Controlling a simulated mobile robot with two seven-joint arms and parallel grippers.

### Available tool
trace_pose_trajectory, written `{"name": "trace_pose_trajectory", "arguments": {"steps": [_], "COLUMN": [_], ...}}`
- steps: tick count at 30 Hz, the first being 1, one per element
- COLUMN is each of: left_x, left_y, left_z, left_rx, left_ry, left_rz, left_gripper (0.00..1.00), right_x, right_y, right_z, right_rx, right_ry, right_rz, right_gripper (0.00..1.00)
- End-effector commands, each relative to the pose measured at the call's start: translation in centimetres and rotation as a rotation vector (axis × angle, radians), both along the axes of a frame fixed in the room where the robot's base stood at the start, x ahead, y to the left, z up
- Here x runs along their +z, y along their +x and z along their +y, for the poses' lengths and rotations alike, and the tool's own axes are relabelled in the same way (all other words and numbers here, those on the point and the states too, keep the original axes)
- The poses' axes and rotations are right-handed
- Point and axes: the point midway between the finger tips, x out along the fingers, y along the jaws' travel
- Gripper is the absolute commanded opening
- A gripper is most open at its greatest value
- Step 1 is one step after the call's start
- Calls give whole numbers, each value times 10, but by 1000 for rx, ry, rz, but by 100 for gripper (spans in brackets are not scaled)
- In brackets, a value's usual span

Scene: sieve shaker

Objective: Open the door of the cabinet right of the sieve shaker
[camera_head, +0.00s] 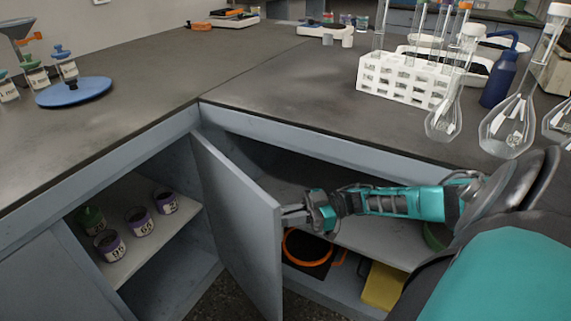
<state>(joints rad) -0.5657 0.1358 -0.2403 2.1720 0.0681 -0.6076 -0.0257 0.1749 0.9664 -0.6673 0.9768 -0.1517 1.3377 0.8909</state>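The grey cabinet door (240,225) stands swung open, well out from its frame, in the middle of the head view. The cabinet (335,150) behind it is open to view, with a shelf inside. My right gripper (288,214) reaches in from the right, its fingertips at the free edge of the door on the inner side. I cannot tell whether the fingers touch or clasp the door, nor how far apart they are. My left gripper is not in view. I cannot make out a sieve shaker.
A left open compartment holds several labelled jars (138,221). Inside the right cabinet are an orange-rimmed item (306,246) and a yellow item (383,287). A white tube rack (400,78), flasks (510,125) and a blue bottle (499,80) stand on the worktop (290,95).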

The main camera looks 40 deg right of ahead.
Motion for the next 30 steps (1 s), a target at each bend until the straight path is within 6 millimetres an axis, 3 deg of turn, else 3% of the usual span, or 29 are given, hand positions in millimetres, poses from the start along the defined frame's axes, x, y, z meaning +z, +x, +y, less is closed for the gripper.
{"name": "trace_pose_trajectory", "arguments": {"steps": [5,6,11,30], "left_x": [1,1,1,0], "left_y": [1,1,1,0], "left_z": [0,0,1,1], "left_rx": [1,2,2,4], "left_ry": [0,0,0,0], "left_rz": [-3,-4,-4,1], "left_gripper": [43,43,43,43], "right_x": [4,4,4,2], "right_y": [8,8,7,4], "right_z": [-2,-1,-1,0], "right_rx": [-21,-21,-19,-10], "right_ry": [4,3,3,0], "right_rz": [-11,-12,-12,-6], "right_gripper": [0,12,28,28]}}
